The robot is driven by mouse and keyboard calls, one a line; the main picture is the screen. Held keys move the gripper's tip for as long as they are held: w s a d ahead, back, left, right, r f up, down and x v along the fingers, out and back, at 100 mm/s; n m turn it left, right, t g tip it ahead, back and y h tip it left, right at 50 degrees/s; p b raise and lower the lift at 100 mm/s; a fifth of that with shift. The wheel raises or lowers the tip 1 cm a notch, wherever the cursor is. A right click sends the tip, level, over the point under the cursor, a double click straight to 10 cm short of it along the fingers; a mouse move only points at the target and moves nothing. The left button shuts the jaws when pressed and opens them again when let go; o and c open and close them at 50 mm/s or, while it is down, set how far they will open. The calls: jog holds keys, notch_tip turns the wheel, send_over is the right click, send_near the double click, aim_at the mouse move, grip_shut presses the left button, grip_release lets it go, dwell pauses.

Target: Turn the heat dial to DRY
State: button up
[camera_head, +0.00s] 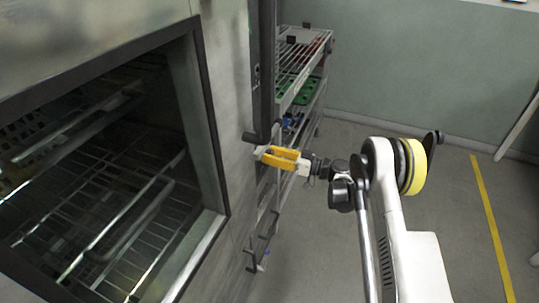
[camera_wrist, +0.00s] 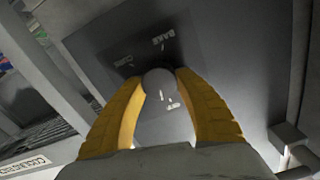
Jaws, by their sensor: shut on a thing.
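The heat dial (camera_wrist: 158,84) is a round grey knob on a dark panel (camera_wrist: 230,60) in the wrist view. White lettering stands beside it: one label (camera_wrist: 163,37) reads BAKE, another (camera_wrist: 125,62) is too blurred to read surely. White marks show just below the knob's top, between the fingers. My gripper (camera_wrist: 160,82) has its yellow fingers on either side of the knob and is shut on it. In the head view my gripper (camera_head: 264,153) reaches the oven's right-hand side, and the dial itself is hidden there.
The oven (camera_head: 222,120) has a large opening with wire racks inside. A wire shelf cart (camera_head: 300,50) with green and red items stands behind. Dark handles (camera_head: 250,137) jut near my gripper. A sign (camera_wrist: 25,165) begins COOLING. Grey floor (camera_head: 450,190) lies open to the right.

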jog(key=m, duration=0.5)
jog(key=shift+w+m, duration=0.1)
jog(key=shift+m, duration=0.2)
jog(key=m, duration=0.5)
jog(key=shift+w+f, duration=0.1)
jog(key=shift+f, duration=0.05)
jog(key=shift+m, duration=0.4)
jog(key=o, duration=1.2)
jog(key=v, duration=1.2)
